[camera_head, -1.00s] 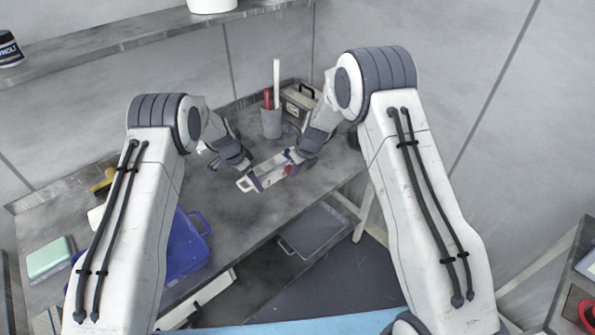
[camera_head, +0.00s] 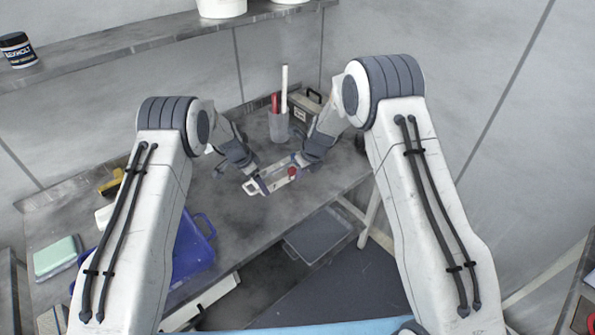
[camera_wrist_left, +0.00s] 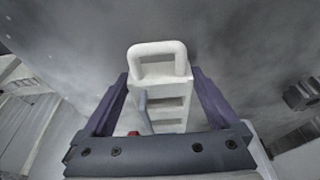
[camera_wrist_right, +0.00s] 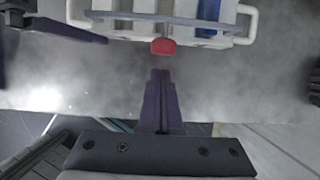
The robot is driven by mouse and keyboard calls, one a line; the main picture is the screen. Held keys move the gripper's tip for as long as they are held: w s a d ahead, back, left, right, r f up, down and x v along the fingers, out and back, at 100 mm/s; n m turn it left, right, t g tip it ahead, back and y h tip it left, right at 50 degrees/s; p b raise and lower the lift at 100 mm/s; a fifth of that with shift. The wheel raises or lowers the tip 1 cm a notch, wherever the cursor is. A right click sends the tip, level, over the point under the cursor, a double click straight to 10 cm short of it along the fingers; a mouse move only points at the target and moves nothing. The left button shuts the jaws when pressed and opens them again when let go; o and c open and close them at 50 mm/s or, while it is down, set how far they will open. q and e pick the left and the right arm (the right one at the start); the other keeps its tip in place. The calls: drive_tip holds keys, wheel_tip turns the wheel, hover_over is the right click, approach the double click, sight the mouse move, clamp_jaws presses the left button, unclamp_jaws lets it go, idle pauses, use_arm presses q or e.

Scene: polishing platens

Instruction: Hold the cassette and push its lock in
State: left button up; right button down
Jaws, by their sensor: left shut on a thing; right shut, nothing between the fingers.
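The cassette (camera_head: 268,183) is a white open frame with a loop handle at its end, held above the workbench. My left gripper (camera_wrist_left: 162,98) is shut on the cassette, one finger on each side of its body, with the white handle sticking out beyond. The red lock (camera_wrist_right: 163,46) stands out from the cassette's near side in the right wrist view; it also shows in the head view (camera_head: 292,171). My right gripper (camera_wrist_right: 161,75) is shut and empty, its fingertips just short of the red lock. A small gap seems to remain between them. Blue parts show inside the cassette's frame.
A grey cup (camera_head: 279,127) with a red and a white stick stands behind the cassette, beside a toolbox (camera_head: 305,104). A blue bin (camera_head: 190,250) and a green-lidded box (camera_head: 57,256) are at left on the workbench (camera_head: 240,228). The bench's front edge lies close below.

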drive_tip(key=shift+s+d, duration=0.6)
drive_tip(key=shift+s, duration=0.2)
drive_tip(key=v, duration=1)
drive_tip(key=shift+s, duration=0.1)
use_arm(q)
drive_tip(key=o, duration=1.2)
drive_tip(key=shift+c, duration=0.2)
drive_tip(key=shift+r, duration=0.1)
